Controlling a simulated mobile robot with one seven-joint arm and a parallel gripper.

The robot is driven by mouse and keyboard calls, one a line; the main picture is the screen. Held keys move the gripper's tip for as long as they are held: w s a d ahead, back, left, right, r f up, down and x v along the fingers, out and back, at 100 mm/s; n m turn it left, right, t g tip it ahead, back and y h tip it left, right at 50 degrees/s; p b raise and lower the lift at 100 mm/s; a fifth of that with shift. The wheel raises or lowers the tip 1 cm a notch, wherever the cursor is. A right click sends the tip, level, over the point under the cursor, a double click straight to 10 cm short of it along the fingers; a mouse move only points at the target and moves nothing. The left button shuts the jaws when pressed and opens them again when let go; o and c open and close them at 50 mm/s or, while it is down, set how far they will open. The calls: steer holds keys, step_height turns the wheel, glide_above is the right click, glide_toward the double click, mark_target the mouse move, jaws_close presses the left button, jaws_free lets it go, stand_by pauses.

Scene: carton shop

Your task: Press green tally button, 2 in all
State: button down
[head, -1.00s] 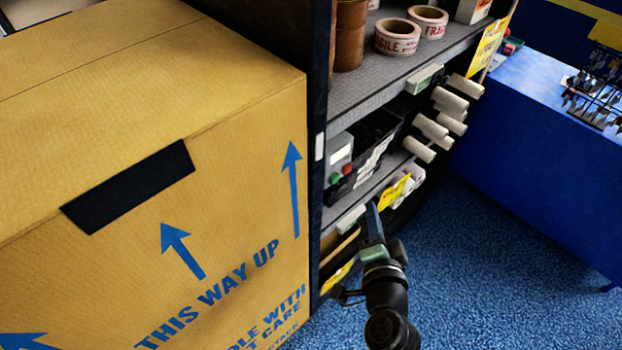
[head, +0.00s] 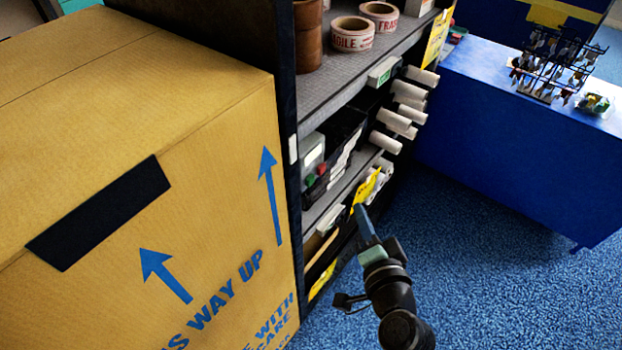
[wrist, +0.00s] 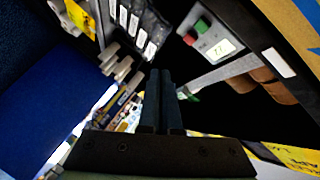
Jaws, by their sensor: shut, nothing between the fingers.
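The tally box is a light grey unit (head: 312,153) on a middle shelf of the rack. Its green button (head: 310,180) sits beside a red button (head: 322,169). In the wrist view the box's face (wrist: 214,42) is at the upper right, with the green button (wrist: 201,27), the red button (wrist: 189,39) and a small lit display (wrist: 221,49) whose digits are hard to read. My gripper (head: 361,212) is shut and empty, in front of the rack, lower and to the right of the box. In the wrist view its fingertips (wrist: 160,76) are together and apart from the buttons.
A large carton (head: 150,200) stands close on the left, beside the rack's side panel. Tape rolls (head: 352,33) are on the upper shelf, and pale rolls (head: 396,121) stick out from the rack. A blue table (head: 490,130) is at the right. Blue floor lies open between.

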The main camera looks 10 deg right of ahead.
mark_target(310, 180)
steer(key=w+a+p, duration=0.3)
steer(key=w+a, duration=0.2)
steer(key=w, duration=0.1)
steer(key=shift+w, duration=0.25)
steer(key=shift+w+a+p, duration=0.1)
steer(key=shift+p, duration=0.25)
stand_by(1.6)
steer(key=shift+w+a, duration=0.2)
steer(key=shift+w, duration=0.05)
steer(key=shift+w+a+p, duration=0.3)
steer(key=shift+w+p, duration=0.05)
stand_by(0.9)
steer(key=shift+s+d+b, duration=0.55)
steer(key=shift+s, duration=0.15)
